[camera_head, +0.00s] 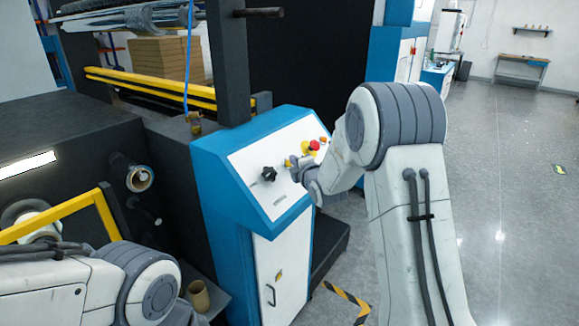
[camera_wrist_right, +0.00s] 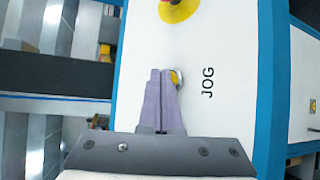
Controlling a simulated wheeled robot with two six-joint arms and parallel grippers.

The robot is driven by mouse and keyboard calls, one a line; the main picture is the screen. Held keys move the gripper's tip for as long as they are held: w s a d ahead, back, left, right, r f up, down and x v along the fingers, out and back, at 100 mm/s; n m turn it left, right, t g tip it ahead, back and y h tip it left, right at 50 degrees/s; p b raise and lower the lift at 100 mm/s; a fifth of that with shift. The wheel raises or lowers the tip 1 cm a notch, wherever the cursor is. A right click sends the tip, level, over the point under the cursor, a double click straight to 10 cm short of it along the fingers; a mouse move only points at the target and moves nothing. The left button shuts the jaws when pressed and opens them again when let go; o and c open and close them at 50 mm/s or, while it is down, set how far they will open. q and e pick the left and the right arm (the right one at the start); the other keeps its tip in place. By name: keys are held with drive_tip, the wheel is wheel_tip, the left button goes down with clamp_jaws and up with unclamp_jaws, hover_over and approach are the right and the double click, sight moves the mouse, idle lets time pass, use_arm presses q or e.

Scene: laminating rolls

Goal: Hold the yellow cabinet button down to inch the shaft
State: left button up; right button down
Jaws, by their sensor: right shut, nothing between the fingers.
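The blue and white control cabinet (camera_head: 248,151) stands in the middle of the head view, with a sloped white panel on top. In the right wrist view, the yellow button (camera_wrist_right: 177,77) has a pale ring and sits beside the word JOG. My right gripper (camera_wrist_right: 161,72) is shut and empty. Its fingertips lie over the left side of the button and hide part of it. I cannot tell whether they touch or press it. In the head view, my right gripper (camera_head: 293,166) is at the panel, partly hidden by its own wrist. My left gripper is out of view.
A red emergency stop (camera_head: 314,145) on a yellow base sits close by on the panel, with a black knob (camera_head: 269,174) to the left. Dark machinery with yellow bars (camera_head: 150,88) stands at the left. Open grey floor (camera_head: 510,190) lies at the right.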

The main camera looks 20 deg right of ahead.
drive_tip(key=shift+w+a+f+b, duration=0.2)
drive_tip(key=shift+f+b, duration=0.05)
drive_tip(key=shift+b, duration=0.2)
idle(5.2)
drive_tip(key=shift+r, duration=0.1)
idle(0.7)
drive_tip(key=shift+s+d+r, duration=0.35)
drive_tip(key=shift+s+r, duration=0.1)
drive_tip(key=shift+r, duration=0.05)
drive_tip(key=shift+s+d+r+p, duration=0.3)
drive_tip(key=shift+s+d+r, duration=0.35)
drive_tip(key=shift+r, duration=0.25)
drive_tip(key=shift+s+d+r+p, duration=0.3)
drive_tip(key=shift+s+d+r, duration=0.15)
drive_tip(key=shift+s+r, duration=0.35)
